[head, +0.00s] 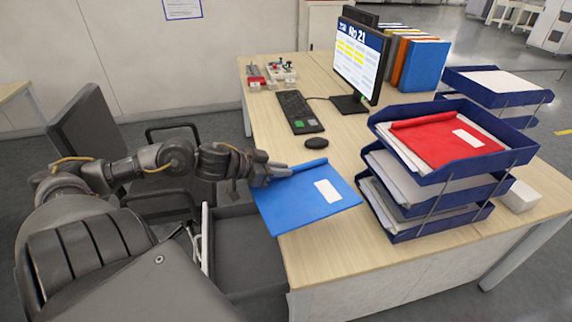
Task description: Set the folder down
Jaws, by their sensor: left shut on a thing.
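A blue folder (306,202) with a white label is at the desk's left front edge. Its right part is over the desk top and its left part reaches out past the edge. My left gripper (283,171) is shut on the folder's upper left edge. I cannot tell whether the folder touches the desk top. My right gripper is not in view.
The wooden desk (345,255) holds a monitor (359,57), a keyboard (298,110), a mouse (317,143) and upright binders (425,66). A blue tray stack (437,180) with a red folder (445,140) stands right. A chair (95,135) and open drawer (245,250) are left.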

